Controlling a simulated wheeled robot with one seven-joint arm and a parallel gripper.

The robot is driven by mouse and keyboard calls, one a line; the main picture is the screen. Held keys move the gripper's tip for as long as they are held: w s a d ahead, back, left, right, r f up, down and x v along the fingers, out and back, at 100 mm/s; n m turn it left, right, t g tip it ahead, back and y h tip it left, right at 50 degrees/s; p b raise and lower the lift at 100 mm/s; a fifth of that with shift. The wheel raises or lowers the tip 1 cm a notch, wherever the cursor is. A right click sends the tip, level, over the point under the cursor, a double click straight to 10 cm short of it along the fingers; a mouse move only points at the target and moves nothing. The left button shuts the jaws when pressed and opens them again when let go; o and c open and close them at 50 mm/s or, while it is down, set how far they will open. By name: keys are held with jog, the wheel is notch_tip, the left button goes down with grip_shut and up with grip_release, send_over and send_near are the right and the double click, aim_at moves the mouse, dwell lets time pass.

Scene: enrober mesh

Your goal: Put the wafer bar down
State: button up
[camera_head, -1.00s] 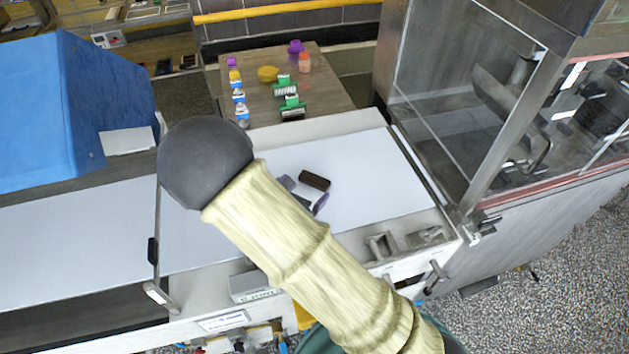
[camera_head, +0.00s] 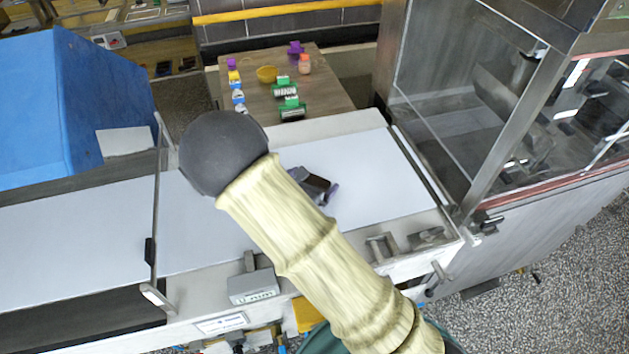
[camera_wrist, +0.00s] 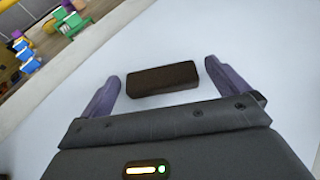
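The wafer bar (camera_wrist: 161,79) is a dark brown block lying flat on the white surface (camera_head: 370,165). In the head view the bar (camera_head: 318,183) shows between my fingers, partly hidden by them. My gripper (camera_wrist: 162,70) is open in the wrist view. One purple finger stands near each end of the bar, with a gap showing at both ends. In the head view my gripper (camera_head: 321,188) is low over the white surface, and my arm hides part of it.
A clear-walled machine (camera_head: 455,110) stands at right and a blue cover (camera_head: 75,105) at left. The white surface around the bar looks clear.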

aim_at(312, 183)
jog(key=c, duration=0.7)
notch_tip(312, 183, up, 10)
jog(key=shift+b, duration=0.45)
dwell(0.3)
